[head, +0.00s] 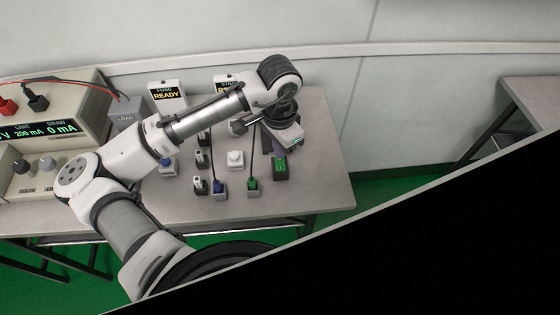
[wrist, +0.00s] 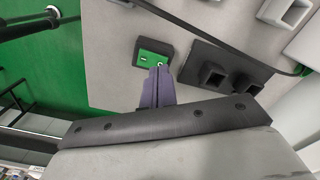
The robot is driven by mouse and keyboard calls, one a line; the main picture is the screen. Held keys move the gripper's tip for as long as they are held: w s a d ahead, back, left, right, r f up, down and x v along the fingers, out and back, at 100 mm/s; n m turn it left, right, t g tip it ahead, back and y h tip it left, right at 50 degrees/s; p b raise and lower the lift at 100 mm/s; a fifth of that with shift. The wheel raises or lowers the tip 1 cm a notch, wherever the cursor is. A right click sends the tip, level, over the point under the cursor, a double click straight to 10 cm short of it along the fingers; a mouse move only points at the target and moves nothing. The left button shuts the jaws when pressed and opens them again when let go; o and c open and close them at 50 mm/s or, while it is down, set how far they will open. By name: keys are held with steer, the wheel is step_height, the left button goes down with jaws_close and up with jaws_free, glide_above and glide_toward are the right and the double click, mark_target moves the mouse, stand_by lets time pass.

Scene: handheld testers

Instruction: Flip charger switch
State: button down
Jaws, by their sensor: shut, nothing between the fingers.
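A small dark box with a green face (head: 280,168), which looks like the charger switch, sits near the right end of the grey table. It also shows in the wrist view (wrist: 153,50), with small white marks on its face. My gripper (head: 278,153) is over the table just behind this box. In the wrist view its purple fingers (wrist: 160,72) are shut together and empty. The fingertips overlap the lower edge of the green face. I cannot tell whether they touch it. The fingers hide part of the face, so the switch position is unclear.
A dark block with two square sockets (wrist: 214,70) stands right beside the fingers. A green plug (head: 253,185), a blue plug (head: 219,187) and a white button box (head: 236,159) are nearby. A power supply (head: 60,118) and a "READY" display (head: 167,94) stand further left. The table's front right is clear.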

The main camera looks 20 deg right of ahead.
steer(key=shift+f+b, duration=0.65)
steer(key=shift+f, duration=0.3)
stand_by(0.8)
step_height(320, 180, up, 7)
steer(key=p, duration=0.6)
steer(key=shift+r+p, duration=0.1)
steer(key=shift+p, duration=0.2)
stand_by(0.4)
